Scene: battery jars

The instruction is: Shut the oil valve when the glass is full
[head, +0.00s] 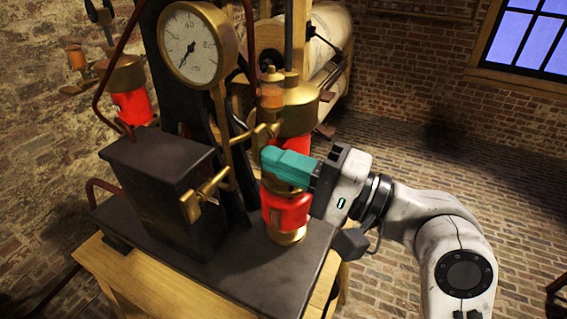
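A small amber oil glass (271,95) with a brass cap stands above the nearer red-and-brass cylinder. Its fill level is too small to tell. A brass valve-like fitting (262,136) sits just below the glass, by the upright post. Which part is the oil valve is not certain. My gripper (272,158) reaches in from the right, with its teal fingers just below and right of that fitting and in front of the cylinder. The fingers overlap from this side, so their gap and any contact with the fitting are hidden.
A round dial gauge (197,46) tops the dark machine. A brass T-handle (205,194) projects from the black box (160,180). A second red cylinder (132,106) stands at the left. The machine rests on a wooden stand (140,290); brick floor (450,160) is open to the right.

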